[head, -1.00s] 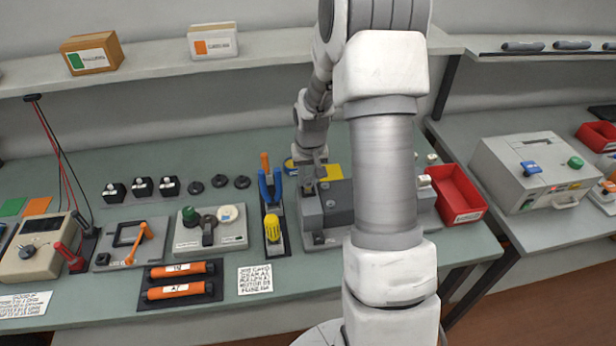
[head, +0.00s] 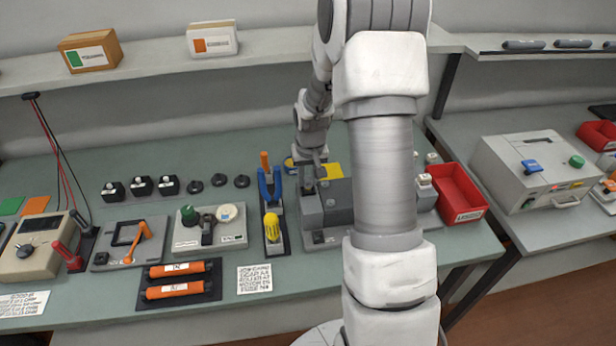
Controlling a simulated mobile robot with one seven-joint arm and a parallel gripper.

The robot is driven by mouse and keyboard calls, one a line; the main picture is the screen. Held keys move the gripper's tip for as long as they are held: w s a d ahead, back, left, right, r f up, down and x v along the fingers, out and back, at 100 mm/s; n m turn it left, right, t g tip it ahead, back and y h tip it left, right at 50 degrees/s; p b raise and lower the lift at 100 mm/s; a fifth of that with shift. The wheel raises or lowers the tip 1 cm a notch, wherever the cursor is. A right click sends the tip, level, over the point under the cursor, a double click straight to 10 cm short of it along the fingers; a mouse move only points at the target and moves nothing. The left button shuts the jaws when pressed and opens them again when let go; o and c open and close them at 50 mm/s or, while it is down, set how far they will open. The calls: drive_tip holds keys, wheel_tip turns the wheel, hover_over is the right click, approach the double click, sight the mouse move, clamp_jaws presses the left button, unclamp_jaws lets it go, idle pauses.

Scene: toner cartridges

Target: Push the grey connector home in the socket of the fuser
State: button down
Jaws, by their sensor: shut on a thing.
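The fuser (head: 338,213) is a grey block-shaped unit on the green bench, partly hidden behind my arm. My gripper (head: 309,187) points down at the left end of the fuser's top, close to it or touching. It is shut on a small piece, taken to be the grey connector, which is mostly hidden between the fingers. The socket cannot be made out, so I cannot tell how deep the connector sits.
A yellow patch (head: 333,171) shows behind my gripper. My arm blocks the fuser's right part.

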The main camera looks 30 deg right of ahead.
drive_tip(key=shift+f+b, duration=0.4)
drive_tip(key=shift+f, duration=0.15)
drive_tip(key=c, duration=0.6)
unclamp_jaws()
drive_tip(key=s+a+r, duration=0.1)
drive_tip(key=s+r, duration=0.2)
drive_tip(key=r, duration=1.4)
drive_tip(key=shift+s, duration=0.2)
